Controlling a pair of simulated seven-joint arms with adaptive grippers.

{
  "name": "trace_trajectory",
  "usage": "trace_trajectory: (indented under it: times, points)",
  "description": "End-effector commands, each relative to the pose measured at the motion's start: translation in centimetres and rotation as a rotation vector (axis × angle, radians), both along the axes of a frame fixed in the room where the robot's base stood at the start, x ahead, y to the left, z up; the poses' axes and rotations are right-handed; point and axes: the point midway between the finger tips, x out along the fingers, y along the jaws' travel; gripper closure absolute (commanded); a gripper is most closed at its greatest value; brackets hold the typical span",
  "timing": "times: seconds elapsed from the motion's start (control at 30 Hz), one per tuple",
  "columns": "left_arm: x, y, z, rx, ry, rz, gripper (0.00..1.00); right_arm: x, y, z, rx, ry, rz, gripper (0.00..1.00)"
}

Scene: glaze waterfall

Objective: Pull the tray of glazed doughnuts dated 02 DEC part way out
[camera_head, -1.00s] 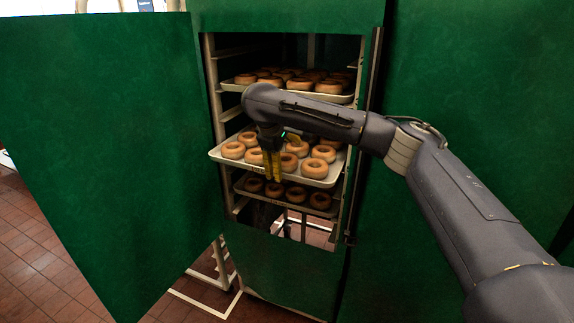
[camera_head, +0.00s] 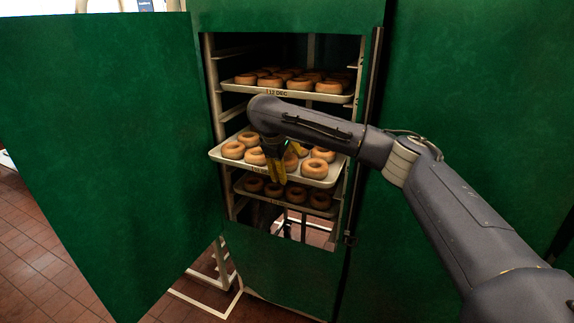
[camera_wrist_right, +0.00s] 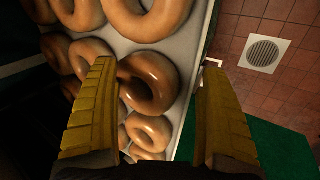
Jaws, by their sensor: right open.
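The middle tray (camera_head: 222,157) of glazed doughnuts sticks out of the green cabinet's opening, beyond the trays above and below. Its front label is mostly covered by my gripper, so its date cannot be read. My right gripper (camera_head: 277,168) is open at this tray's front edge, its yellow fingers pointing down. In the right wrist view the open fingers (camera_wrist_right: 158,105) have the pale tray rim (camera_wrist_right: 192,65) and a glazed doughnut (camera_wrist_right: 148,82) in the gap between them; contact cannot be told. My left gripper is not in view.
An upper tray (camera_head: 312,95) labelled about "12 DEC" and a lower tray (camera_head: 255,197) sit further in. The open green door (camera_head: 110,150) stands left. A floor drain (camera_wrist_right: 264,53) shows in the wrist view. Tiled floor (camera_head: 30,250) is clear at left.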

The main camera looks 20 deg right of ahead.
Motion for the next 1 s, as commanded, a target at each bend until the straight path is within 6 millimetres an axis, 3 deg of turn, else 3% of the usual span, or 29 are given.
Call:
trace_trajectory:
  times: [0.07, 0.57, 1.0]
  points:
    - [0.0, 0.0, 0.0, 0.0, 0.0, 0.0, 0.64, 0.0, 0.0, 0.01, 0.0, 0.0, 0.0, 0.3]
    - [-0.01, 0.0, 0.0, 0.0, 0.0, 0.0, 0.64, -0.01, -0.08, -0.09, 0.0, 0.002, -0.002, 0.88]
    - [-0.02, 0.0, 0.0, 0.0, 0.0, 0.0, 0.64, -0.1, 0.02, -0.31, -0.001, 0.005, -0.002, 0.92]
